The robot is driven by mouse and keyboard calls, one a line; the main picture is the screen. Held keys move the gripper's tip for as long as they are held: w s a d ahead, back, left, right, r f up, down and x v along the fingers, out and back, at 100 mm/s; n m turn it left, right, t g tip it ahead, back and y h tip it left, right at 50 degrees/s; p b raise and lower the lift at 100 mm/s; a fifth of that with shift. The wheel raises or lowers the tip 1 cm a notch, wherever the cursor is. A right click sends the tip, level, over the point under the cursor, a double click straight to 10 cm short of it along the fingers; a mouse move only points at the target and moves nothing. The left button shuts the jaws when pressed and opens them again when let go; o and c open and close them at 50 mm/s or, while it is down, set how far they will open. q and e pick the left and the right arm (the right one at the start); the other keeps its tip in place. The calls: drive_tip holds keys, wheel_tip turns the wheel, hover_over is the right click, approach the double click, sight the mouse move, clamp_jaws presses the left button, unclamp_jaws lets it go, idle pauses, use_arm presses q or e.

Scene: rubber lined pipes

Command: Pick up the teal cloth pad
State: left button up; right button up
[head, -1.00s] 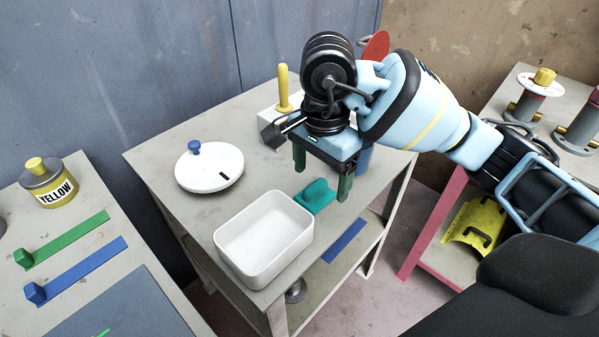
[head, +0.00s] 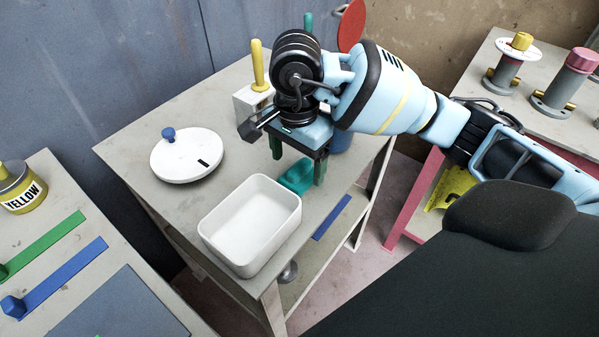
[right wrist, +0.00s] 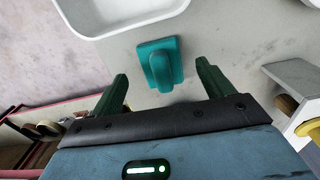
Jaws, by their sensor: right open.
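The teal cloth pad (head: 297,177) lies on the grey table (head: 150,205), just behind the white tub. In the right wrist view the teal pad (right wrist: 161,64) shows a raised ridge along its middle. My right gripper (head: 298,170) is open, with its green fingers pointing down above the pad. In the right wrist view the gripper (right wrist: 162,88) has the pad ahead of its fingertips, roughly between them and apart from both. Part of the pad is hidden by the fingers in the head view. My left gripper is not in view.
A white tub (head: 225,258) stands in front of the pad. A round white lid (head: 187,160) with a blue knob lies to the left. A white block (head: 249,104) with a yellow handle stands behind the gripper. A blue strip (head: 332,218) lies on the lower shelf.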

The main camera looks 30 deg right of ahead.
sight(298, 167)
drive_tip(key=shift+w+d+f, duration=0.1)
drive_tip(key=shift+f, duration=1.6)
drive_tip(key=c, duration=1.1)
drive_tip(key=shift+r, duration=0.55)
wheel_tip(298, 167, up, 3)
drive_tip(key=shift+f, duration=0.2)
drive_tip(key=s, duration=0.5)
drive_tip(key=s+d+r, duration=0.1)
drive_tip(key=s, duration=1)
drive_tip(key=shift+d+r+b, duration=0.15)
drive_tip(key=shift+d+b, duration=0.05)
drive_tip(key=shift+b, duration=0.2)
